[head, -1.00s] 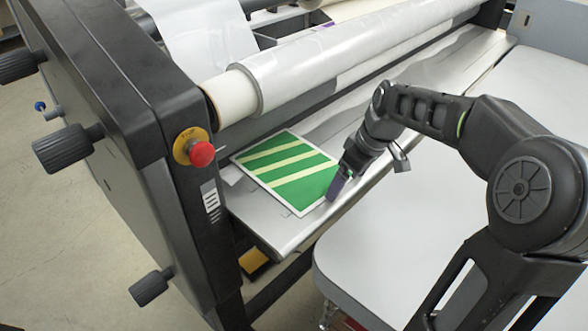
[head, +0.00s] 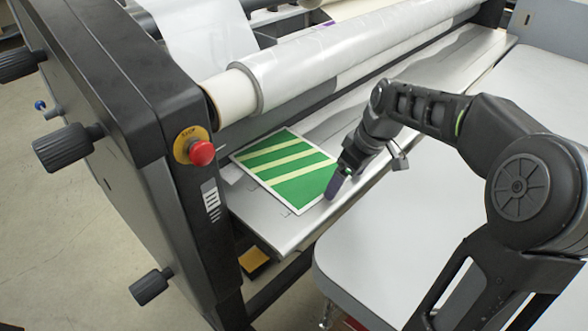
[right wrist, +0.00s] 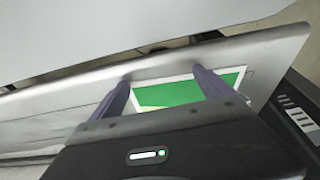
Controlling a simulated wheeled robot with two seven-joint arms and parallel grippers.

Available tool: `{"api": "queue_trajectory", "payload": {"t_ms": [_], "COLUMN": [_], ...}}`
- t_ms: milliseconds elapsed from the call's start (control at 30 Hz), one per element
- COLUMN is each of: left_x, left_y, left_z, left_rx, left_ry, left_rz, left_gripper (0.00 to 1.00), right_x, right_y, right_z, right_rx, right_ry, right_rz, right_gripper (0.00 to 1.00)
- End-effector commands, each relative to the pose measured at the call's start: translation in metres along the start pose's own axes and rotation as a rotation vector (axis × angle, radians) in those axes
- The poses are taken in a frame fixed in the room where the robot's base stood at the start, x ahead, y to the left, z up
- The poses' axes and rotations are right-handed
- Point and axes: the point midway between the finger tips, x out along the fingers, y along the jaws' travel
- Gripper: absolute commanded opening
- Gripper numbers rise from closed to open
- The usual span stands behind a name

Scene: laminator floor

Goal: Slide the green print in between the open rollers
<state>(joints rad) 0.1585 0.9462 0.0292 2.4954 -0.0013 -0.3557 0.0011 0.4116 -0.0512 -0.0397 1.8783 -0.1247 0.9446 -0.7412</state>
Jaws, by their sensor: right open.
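The green print (head: 285,168) with pale diagonal stripes and a white border lies flat on the laminator's grey feed table (head: 262,224). Its far edge is close to the rollers; I cannot tell whether it reaches between them. The large front roller (head: 330,60) is wrapped in pale film above the table. My right gripper (head: 335,187) is at the print's near right corner. In the right wrist view its two fingers (right wrist: 163,84) are apart, with part of the print (right wrist: 190,92) showing between them. I cannot tell whether the fingers touch the print. My left gripper is not in view.
A red stop button (head: 201,153) sits on the dark side housing (head: 120,110), left of the print. Black knobs (head: 66,148) stick out from the housing. A pale table (head: 430,230) stands in front of the feed table, under my right arm.

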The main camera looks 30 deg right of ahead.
Motion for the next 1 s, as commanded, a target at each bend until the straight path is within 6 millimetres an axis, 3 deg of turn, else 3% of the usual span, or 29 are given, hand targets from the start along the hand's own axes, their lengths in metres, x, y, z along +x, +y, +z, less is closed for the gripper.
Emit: {"api": "queue_trajectory", "payload": {"t_ms": [1000], "left_x": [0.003], "left_y": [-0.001], "left_z": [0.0], "left_rx": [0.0], "left_ry": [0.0], "left_rz": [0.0], "left_gripper": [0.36], "right_x": [0.001], "right_y": [-0.01], "right_z": [0.001], "right_rx": [0.001], "right_ry": [-0.003], "right_rz": [-0.003], "right_gripper": [0.91]}}
